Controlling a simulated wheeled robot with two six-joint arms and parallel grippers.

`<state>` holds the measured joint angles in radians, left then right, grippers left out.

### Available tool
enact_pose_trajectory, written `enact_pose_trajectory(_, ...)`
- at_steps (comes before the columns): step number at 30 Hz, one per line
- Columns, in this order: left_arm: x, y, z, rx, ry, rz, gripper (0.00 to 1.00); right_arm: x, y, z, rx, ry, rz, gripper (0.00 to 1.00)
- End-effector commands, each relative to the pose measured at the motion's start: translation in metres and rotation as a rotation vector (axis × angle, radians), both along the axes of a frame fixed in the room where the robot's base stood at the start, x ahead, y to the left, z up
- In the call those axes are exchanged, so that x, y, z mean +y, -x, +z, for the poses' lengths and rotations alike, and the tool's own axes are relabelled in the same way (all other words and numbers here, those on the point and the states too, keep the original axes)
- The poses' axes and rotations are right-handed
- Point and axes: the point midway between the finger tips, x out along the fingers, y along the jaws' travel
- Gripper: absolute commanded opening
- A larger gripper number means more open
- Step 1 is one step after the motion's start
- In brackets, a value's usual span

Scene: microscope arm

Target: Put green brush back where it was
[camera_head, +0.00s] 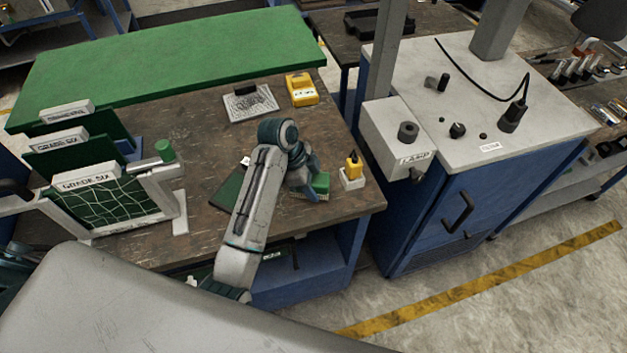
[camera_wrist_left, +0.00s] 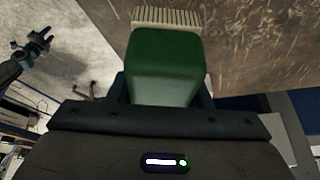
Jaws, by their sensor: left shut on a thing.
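My left gripper (camera_head: 306,183) is shut on the green brush (camera_head: 321,183), over the near right part of the wooden workbench (camera_head: 215,160). In the left wrist view the green brush (camera_wrist_left: 165,65) sits between the jaws, with its pale bristles pointing away from the gripper. I cannot tell whether the bristles touch the bench. A dark gripper, apparently my right one (camera_wrist_left: 36,46), shows small at the upper left of the wrist view; its jaw state is unclear.
A yellow item on a white block (camera_head: 352,174) stands just right of the brush. A dark green sheet (camera_head: 227,188) lies left, partly behind my arm.

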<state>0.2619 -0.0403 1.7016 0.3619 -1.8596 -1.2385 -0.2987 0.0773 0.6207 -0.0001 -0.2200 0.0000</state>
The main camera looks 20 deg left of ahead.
Motion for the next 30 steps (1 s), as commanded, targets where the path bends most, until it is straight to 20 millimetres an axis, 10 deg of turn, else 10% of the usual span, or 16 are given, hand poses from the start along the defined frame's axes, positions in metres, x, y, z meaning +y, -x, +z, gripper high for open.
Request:
enact_pose_trajectory(26,0.005,-0.025,-0.04,0.001,-0.001,0.001,0.27,-0.004,0.001,0.026,0.002,0.004,0.001,0.36)
enact_pose_trajectory(27,0.005,-0.025,-0.041,0.001,-0.001,0.001,0.49,-0.004,0.001,0.027,0.002,0.004,0.001,0.36)
enact_pose_trajectory(30,0.005,-0.024,-0.04,0.001,-0.001,0.001,0.67,-0.004,0.002,0.027,0.002,0.004,0.001,0.36)
